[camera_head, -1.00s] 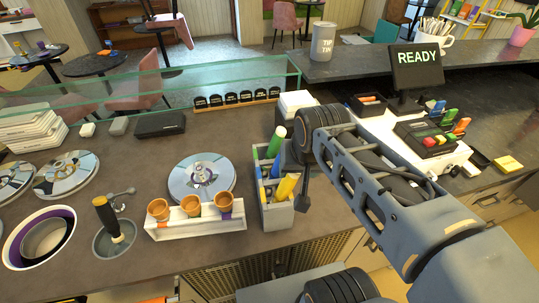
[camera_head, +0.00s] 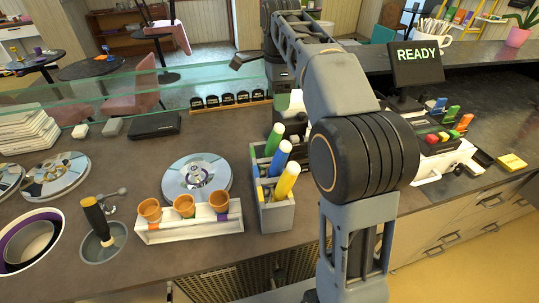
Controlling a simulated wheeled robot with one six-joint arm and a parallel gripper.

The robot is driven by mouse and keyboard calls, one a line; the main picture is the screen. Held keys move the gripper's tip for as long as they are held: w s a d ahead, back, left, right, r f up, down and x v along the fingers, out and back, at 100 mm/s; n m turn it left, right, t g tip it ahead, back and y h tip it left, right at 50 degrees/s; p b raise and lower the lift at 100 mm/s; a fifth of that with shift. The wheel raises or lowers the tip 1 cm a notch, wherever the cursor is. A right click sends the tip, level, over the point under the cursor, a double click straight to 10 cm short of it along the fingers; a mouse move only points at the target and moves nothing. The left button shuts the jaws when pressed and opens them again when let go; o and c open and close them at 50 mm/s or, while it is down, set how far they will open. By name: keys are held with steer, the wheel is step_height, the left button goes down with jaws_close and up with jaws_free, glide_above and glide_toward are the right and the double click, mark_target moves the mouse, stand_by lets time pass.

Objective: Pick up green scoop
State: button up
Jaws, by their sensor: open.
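The green scoop (camera_head: 275,139) stands handle up in the back compartment of a grey caddy (camera_head: 277,217) on the counter. A white-and-blue-handled scoop (camera_head: 279,158) and a yellow-handled scoop (camera_head: 287,181) stand in front of it in the same caddy. Their lower ends are hidden inside. My gripper (camera_head: 250,59) is only partly seen, at the end of my raised arm, above and behind the caddy in the picture. It is open, apart from the green scoop, and no object shows in it.
Left of the caddy is a white holder (camera_head: 190,232) with orange cups, with a round metal lid (camera_head: 196,178) behind it. A glass screen (camera_head: 130,91) and a row of black labels (camera_head: 230,103) lie behind. The READY display (camera_head: 417,54) stands right.

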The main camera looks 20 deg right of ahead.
mark_target(278, 127)
step_height(278, 127, down, 12)
steer(key=shift+f, duration=0.15)
stand_by(0.6)
steer(key=shift+c, duration=0.2)
jaws_close()
stand_by(0.4)
